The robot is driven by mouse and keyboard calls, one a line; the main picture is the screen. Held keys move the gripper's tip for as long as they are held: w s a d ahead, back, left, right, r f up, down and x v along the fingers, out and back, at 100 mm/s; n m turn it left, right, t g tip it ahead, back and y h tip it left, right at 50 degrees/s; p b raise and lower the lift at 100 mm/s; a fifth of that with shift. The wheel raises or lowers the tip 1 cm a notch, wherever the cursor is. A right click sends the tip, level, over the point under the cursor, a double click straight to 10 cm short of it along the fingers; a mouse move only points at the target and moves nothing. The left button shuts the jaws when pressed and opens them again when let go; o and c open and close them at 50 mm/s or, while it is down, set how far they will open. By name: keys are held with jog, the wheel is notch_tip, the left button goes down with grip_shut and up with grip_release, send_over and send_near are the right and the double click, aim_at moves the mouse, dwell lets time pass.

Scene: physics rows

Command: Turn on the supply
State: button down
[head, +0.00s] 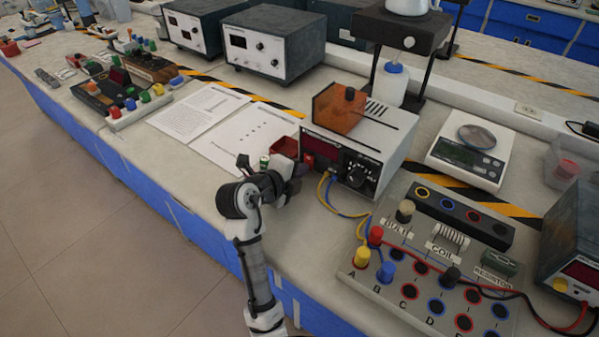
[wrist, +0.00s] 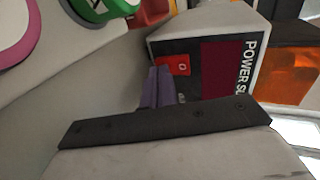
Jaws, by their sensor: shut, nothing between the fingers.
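The power supply (head: 384,142) is a pale box with a dark front panel on the bench. Its dark red display (wrist: 221,72) and the start of a "POWER SU" label show in the wrist view. A red rocker switch (wrist: 178,66) marked "0" sits on the panel beside the display. My gripper (head: 296,172) is at the panel's left end in the head view. Its purple fingers (wrist: 158,85) are shut and empty, with the tips overlapping the switch's edge in the wrist view. I cannot tell whether they touch it.
An orange block (head: 340,108) stands on top of the supply. Blue and yellow leads run from its front toward the circuit board (head: 397,287). A small red tray (head: 286,147) and printed sheets (head: 240,136) lie to the left. A scale (head: 470,148) stands to the right.

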jog(key=shift+w+d+f+b, duration=0.1)
jog(key=shift+f+b, duration=0.4)
jog(key=shift+b, duration=0.15)
jog(key=shift+r+p, duration=0.4)
jog(key=shift+p, duration=0.05)
jog(key=shift+r, duration=0.85)
jog(key=shift+f, duration=0.1)
